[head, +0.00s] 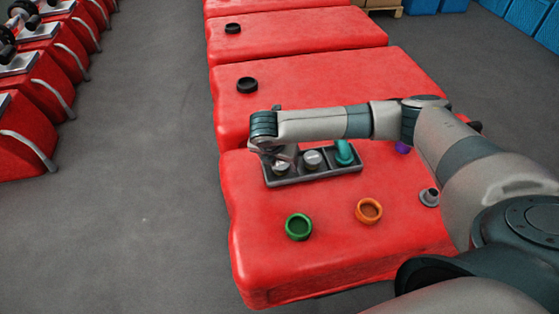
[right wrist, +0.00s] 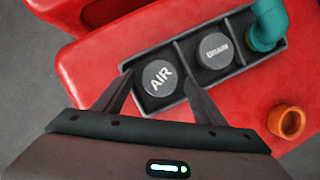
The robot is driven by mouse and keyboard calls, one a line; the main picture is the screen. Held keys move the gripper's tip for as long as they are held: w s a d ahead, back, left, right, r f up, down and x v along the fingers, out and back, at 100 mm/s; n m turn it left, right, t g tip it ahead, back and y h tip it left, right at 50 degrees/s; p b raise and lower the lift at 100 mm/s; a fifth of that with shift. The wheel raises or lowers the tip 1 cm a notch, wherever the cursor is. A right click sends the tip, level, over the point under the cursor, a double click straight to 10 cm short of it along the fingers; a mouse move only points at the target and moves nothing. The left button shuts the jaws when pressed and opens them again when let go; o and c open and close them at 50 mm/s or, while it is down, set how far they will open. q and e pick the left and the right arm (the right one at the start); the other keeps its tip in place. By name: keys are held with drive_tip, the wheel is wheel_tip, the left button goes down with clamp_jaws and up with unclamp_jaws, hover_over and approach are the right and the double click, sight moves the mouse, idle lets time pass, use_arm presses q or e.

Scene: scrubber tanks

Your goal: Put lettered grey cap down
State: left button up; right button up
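A grey cap lettered AIR (right wrist: 160,77) sits in the left compartment of the dark grey tray (head: 315,177). A second grey cap, lettered DRAIN (right wrist: 215,50), is in the middle compartment and also shows in the head view (head: 312,159). My right gripper (head: 274,160) is over the left end of the tray, pointing down. In the right wrist view its fingers (right wrist: 159,80) are spread on either side of the AIR cap, with visible gaps. In the head view the gripper partly hides that cap. My left gripper is not in view.
A teal elbow (head: 344,153) stands in the tray's right compartment. A green ring (head: 298,227), an orange ring (head: 369,211), a grey fitting (head: 429,197) and a purple piece (head: 403,147) are on the red tank (head: 330,255). Its front left top is clear.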

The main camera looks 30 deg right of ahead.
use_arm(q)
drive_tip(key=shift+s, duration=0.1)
use_arm(e)
drive_tip(key=shift+r, duration=0.1)
drive_tip(key=shift+s+a+r, duration=0.1)
drive_tip(key=shift+a+r, duration=0.05)
drive_tip(key=shift+r, duration=0.35)
use_arm(q)
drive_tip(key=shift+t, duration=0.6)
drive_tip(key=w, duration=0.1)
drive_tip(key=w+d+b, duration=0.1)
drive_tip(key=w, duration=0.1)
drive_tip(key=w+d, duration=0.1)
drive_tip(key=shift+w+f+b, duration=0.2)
drive_tip(key=shift+b, duration=0.1)
use_arm(e)
drive_tip(key=v, duration=1.1)
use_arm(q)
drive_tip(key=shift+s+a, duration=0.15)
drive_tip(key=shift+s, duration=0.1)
